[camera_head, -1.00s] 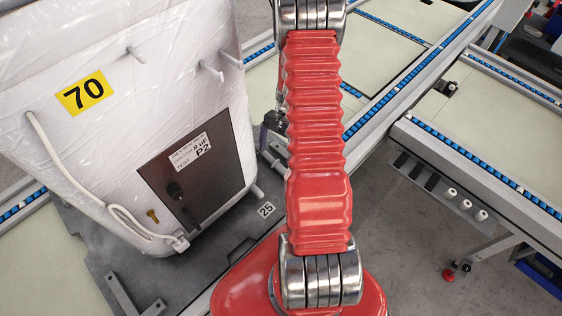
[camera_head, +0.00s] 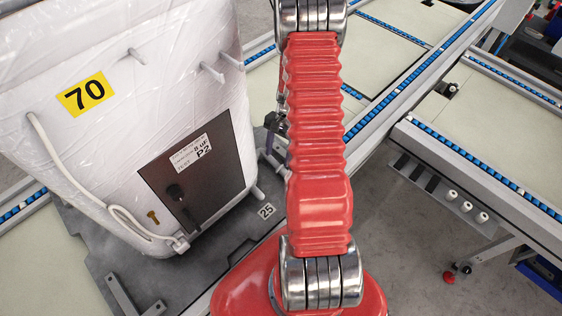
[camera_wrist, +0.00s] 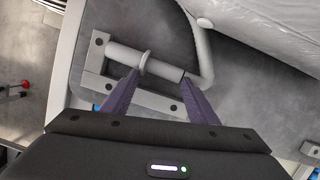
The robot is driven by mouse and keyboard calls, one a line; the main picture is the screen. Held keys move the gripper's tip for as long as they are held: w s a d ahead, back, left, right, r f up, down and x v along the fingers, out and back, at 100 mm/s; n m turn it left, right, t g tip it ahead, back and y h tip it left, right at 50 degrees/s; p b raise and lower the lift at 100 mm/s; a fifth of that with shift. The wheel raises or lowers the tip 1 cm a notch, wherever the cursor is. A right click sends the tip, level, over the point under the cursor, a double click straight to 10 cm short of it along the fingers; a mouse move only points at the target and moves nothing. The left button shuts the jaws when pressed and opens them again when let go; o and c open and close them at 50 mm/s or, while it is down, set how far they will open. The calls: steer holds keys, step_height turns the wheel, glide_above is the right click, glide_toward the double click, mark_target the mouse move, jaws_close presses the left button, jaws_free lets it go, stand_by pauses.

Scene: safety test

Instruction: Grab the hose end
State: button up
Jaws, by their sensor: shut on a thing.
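In the wrist view, a grey tube end with a round collar (camera_wrist: 147,62) lies across a metal bracket. I take it to be the hose end. A grey curved hose or rod (camera_wrist: 206,60) shows beside its right end; whether they join is unclear. My gripper (camera_wrist: 161,77) has its two purple fingers at the tube, one near the collar and one near the right end. It is shut on the tube.
A white wrapped unit (camera_head: 130,120) with a yellow 70 label and a pale hose (camera_head: 70,170) stands at left on a dark base plate (camera_head: 85,240). Conveyor rails with blue rollers (camera_head: 490,180) run behind and to the right.

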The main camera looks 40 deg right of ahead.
step_height(320, 180, up, 10)
stand_by(0.7)
